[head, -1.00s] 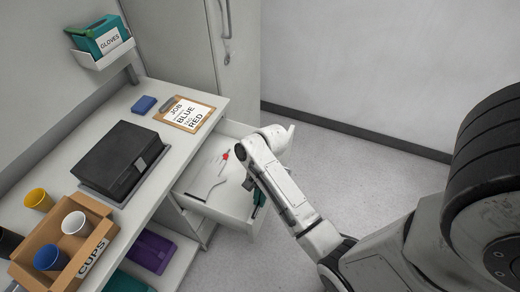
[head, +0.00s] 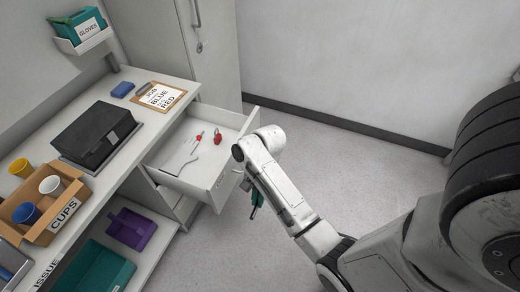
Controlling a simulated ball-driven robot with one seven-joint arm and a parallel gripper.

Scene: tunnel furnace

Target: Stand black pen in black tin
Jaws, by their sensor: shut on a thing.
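My gripper (head: 254,202) is at the end of my arm, just outside the front of the open drawer (head: 228,180). Its dark fingers are mostly hidden behind my own arm. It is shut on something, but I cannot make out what. I cannot pick out the black pen in this view; the space behind my arm is hidden. I do not see the black tin either.
The drawer holds small red items (head: 217,140) and a thin bent metal piece (head: 188,164). The floor at right is clear.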

